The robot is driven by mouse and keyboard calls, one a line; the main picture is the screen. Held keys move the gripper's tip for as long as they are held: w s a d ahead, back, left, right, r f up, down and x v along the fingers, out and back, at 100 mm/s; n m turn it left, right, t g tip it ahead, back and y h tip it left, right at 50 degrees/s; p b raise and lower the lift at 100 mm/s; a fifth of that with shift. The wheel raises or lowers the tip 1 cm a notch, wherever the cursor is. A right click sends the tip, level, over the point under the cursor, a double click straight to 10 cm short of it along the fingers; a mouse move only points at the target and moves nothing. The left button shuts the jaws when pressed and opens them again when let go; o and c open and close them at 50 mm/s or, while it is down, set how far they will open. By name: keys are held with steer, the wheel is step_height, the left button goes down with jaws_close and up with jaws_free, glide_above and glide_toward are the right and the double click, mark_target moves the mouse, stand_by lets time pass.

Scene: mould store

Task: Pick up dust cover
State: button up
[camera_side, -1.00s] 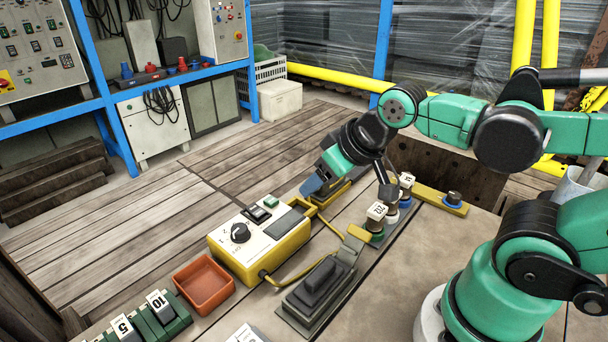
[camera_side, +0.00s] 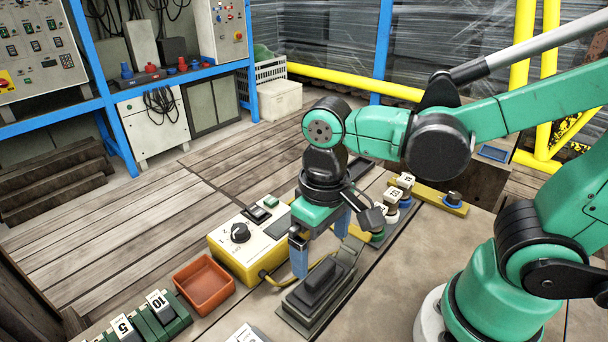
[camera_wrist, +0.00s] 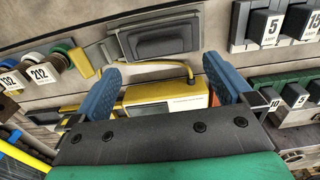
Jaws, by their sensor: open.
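The dust cover appears to be the dark grey cover with a raised grip (camera_side: 318,286), lying on a flat base on the bench in the side view. It also shows in the wrist view (camera_wrist: 160,40), ahead of the fingertips. My gripper (camera_side: 321,254) points down, its blue fingers apart with nothing between them. It is above and slightly behind the cover, close to the yellow box's right end. In the wrist view my gripper (camera_wrist: 162,68) spans about the cover's width. I cannot tell the exact height gap.
A yellow box with a dial (camera_side: 252,250) and its yellow cable stand left of the cover. A red tray (camera_side: 203,284) and a green rack of numbered blocks (camera_side: 172,322) are further left. Numbered knobs (camera_side: 392,197) stand behind right. Bare bench lies at right.

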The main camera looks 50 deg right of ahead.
mark_target(321, 271)
steer(key=shift+f, duration=2.55)
steer(key=c, duration=1.2)
steer(key=shift+c, duration=0.2)
steer(key=shift+r, duration=0.1)
